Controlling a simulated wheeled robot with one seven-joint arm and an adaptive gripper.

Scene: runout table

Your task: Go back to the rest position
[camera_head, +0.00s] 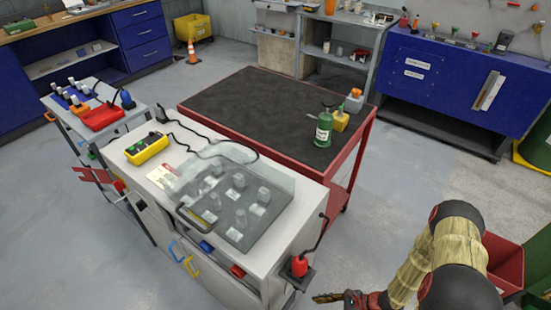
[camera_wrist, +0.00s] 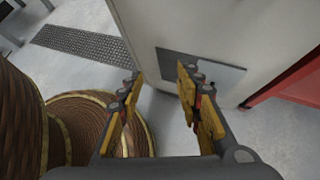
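My gripper (camera_head: 335,298) is at the lower right of the head view, in front of the white cabinet (camera_head: 250,275), near its right front corner. In the wrist view my gripper (camera_wrist: 160,85) has its two yellow-padded fingers apart, with nothing between them. Beyond the fingers are the side of the white cabinet (camera_wrist: 215,35) with a grey plate (camera_wrist: 215,72) on it, and the grey floor. I cannot tell the gap between my gripper and the cabinet exactly.
A red-framed table (camera_head: 250,100) carries a green bottle (camera_head: 324,128) and a yellow one (camera_head: 341,120). A red bin (camera_head: 505,262) stands beside my arm. Floor (camera_head: 400,170) is clear right of the table.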

